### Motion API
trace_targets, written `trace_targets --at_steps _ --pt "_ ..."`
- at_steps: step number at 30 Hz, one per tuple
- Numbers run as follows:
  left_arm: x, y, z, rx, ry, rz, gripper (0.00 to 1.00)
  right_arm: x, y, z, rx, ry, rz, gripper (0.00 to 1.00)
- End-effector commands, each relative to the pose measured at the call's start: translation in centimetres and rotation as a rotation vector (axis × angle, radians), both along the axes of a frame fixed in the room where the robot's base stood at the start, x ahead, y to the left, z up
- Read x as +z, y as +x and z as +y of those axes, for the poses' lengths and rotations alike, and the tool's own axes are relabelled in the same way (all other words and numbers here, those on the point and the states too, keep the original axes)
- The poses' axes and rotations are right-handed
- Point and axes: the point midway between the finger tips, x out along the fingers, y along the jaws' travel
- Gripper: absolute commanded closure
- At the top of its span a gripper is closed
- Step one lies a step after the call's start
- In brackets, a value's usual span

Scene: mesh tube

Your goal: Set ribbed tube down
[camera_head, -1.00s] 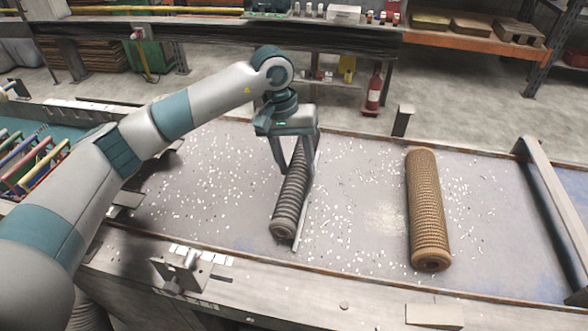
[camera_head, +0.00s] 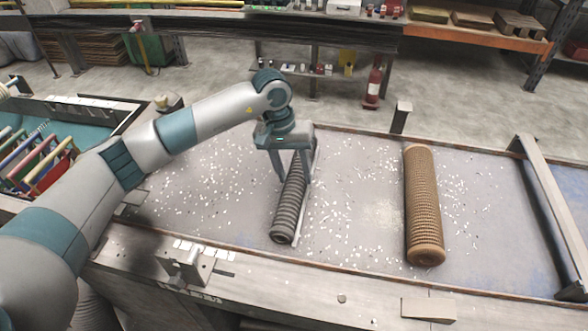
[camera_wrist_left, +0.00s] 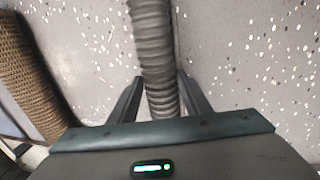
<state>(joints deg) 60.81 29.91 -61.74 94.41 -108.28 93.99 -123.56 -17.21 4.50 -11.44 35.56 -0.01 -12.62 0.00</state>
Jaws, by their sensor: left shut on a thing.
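The ribbed tube (camera_head: 289,210) is dark grey and lies lengthwise on or just above the speckled work surface, left of the middle in the head view. My left gripper (camera_head: 293,178) is shut around its upper part, one finger on each side. In the left wrist view the tube (camera_wrist_left: 155,50) runs between the two fingers (camera_wrist_left: 162,98). Whether its underside touches the surface cannot be told. A thin light strip (camera_head: 302,215) runs along the tube's right side. My right gripper is not in view.
A brown woven tube (camera_head: 423,205) lies to the right, apart from the ribbed one; its side shows in the left wrist view (camera_wrist_left: 22,70). A metal bar (camera_head: 548,205) crosses the right end. A bin of coloured parts (camera_head: 40,160) stands at left. Speckled surface (camera_head: 358,190) between the tubes is free.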

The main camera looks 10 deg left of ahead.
Motion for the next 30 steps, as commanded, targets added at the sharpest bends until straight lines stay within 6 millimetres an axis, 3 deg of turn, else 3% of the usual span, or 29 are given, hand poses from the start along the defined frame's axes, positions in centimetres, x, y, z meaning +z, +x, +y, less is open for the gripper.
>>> trace_targets --at_steps 10,11,12,13,28,30 --pt "-0.3 0.0 0.0 -0.001 0.000 -0.002 0.89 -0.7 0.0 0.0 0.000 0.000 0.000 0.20" --pt "-0.2 0.0 0.0 -0.001 0.000 -0.001 0.49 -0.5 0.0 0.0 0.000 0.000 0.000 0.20" --pt "-0.2 0.0 0.0 0.000 0.000 -0.001 0.39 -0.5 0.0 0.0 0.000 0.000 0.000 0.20" --pt "-0.2 0.0 0.0 0.000 0.000 -0.001 0.37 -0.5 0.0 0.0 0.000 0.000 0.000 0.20" --pt "0.3 0.0 0.0 0.000 0.000 0.000 0.37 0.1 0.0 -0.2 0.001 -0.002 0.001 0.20" --pt "0.7 0.1 0.2 0.000 0.000 -0.004 0.37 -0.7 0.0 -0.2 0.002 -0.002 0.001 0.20"
